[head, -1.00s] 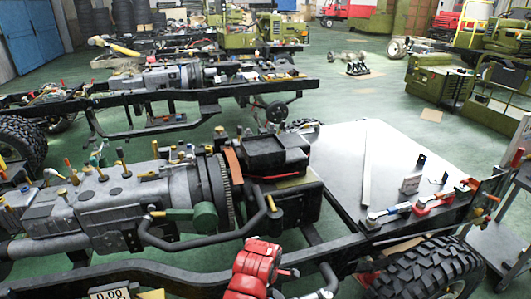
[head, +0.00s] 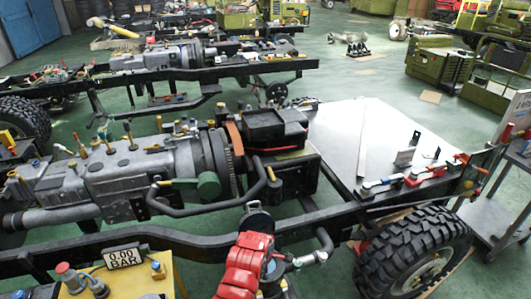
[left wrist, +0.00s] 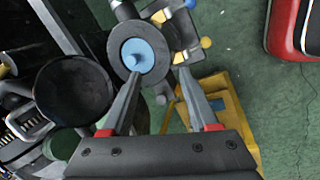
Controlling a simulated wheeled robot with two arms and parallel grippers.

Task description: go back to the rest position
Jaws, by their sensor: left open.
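My left gripper (left wrist: 158,115) shows in the left wrist view with its two grey fingers apart. Between and beyond the fingertips is a dark round part with a blue centre (left wrist: 137,55). I cannot tell whether the fingers touch it. Nothing is clearly clamped between them. A red arm segment (head: 245,265) of mine rises at the bottom middle of the head view, in front of the black chassis rail. No gripper fingers can be made out on it there. My right gripper is not in view.
A chassis frame (head: 200,238) with a grey engine (head: 110,180) crosses the near view. A yellow stand (head: 125,285) with a gauge reading 0.00 BAR (head: 123,257) is at bottom left. A tyre (head: 415,250) and metal plate (head: 335,150) lie right.

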